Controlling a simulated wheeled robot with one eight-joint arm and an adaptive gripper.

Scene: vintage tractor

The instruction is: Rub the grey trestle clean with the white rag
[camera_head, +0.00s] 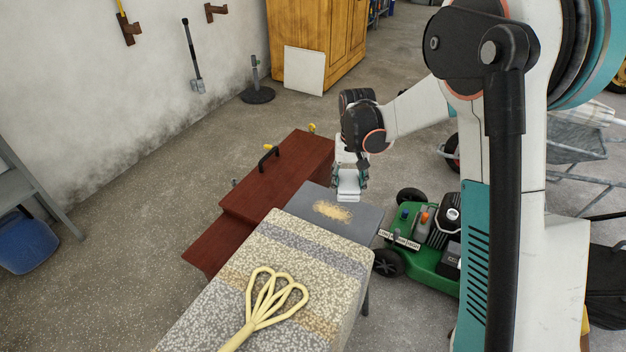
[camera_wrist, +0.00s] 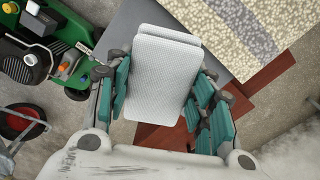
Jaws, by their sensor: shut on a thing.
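The grey trestle (camera_head: 366,217) has a flat dark-grey top with a tan, speckled dirty patch (camera_head: 332,211) in its middle. In the wrist view the trestle's top (camera_wrist: 127,22) shows behind the rag, and the patch is not visible there. My gripper (camera_head: 349,179) is shut on the white rag (camera_head: 348,187), which looks like a folded pad. The rag (camera_wrist: 163,75) sits between the teal fingers in the wrist view. Gripper and rag are at the trestle's far edge, beyond the patch. I cannot tell whether the rag touches the top.
A speckled, striped slab or cloth-covered surface (camera_head: 318,250) adjoins the trestle in front, with a yellow whisk-like tool (camera_head: 268,303) on it. A dark red toolbox (camera_head: 275,180) stands on the left. A green mower (camera_head: 435,245) stands close on the right. Open floor lies beyond.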

